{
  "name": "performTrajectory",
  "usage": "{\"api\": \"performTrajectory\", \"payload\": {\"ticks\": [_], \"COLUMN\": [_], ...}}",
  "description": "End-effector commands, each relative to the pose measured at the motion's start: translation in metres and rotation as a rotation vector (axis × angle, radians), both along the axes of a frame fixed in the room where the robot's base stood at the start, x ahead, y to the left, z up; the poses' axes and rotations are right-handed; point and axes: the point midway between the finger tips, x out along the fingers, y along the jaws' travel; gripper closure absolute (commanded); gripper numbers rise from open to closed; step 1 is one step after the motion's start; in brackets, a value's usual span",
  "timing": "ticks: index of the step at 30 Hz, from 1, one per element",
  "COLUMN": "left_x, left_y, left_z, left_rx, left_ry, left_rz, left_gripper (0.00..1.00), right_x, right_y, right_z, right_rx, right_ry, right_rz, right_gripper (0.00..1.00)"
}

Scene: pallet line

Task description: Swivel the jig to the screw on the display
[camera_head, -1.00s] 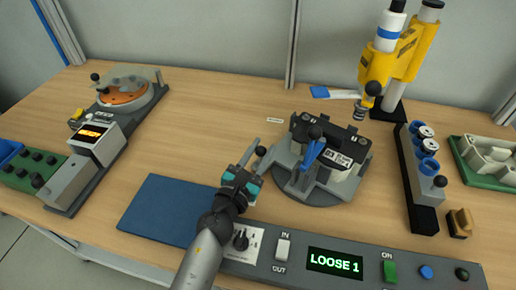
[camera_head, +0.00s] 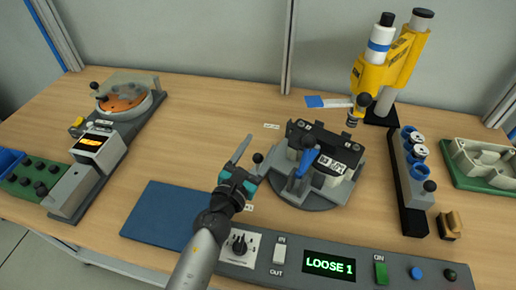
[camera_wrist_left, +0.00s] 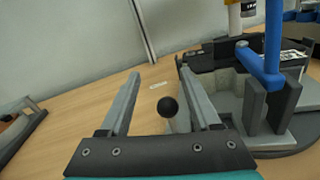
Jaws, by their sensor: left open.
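The jig (camera_head: 290,193) is a round grey turntable with a dark block on top, a blue lever (camera_head: 305,160) and a white label. A black ball knob (camera_head: 257,157) stands at its left side. The display (camera_head: 330,264) at the front reads LOOSE 1 in green. My left gripper (camera_head: 258,149) is open at the jig's left. In the left wrist view the ball knob (camera_wrist_left: 167,106) shows between the two fingers, with gaps on both sides; contact is not visible. My right gripper is not in view.
A blue mat (camera_head: 165,212) lies left of my arm. The console (camera_head: 300,280) with switches runs along the front edge. Bare table lies between the jig and the left-hand machine.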

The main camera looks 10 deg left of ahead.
Motion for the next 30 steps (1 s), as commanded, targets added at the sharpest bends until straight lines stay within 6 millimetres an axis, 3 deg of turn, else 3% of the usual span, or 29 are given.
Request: {"api": "performTrajectory", "payload": {"ticks": [3,30], "left_x": [0.0,0.0], "left_y": [0.0,0.0], "left_z": [0.019,0.118], "left_rx": [0.001,-0.001], "left_ry": [-0.001,0.0], "left_rz": [0.0,0.0], "left_gripper": [0.36,0.36], "right_x": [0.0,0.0], "right_y": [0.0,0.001], "right_z": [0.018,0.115], "right_rx": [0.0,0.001], "right_ry": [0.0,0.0], "right_rz": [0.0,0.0], "right_gripper": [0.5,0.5]}}
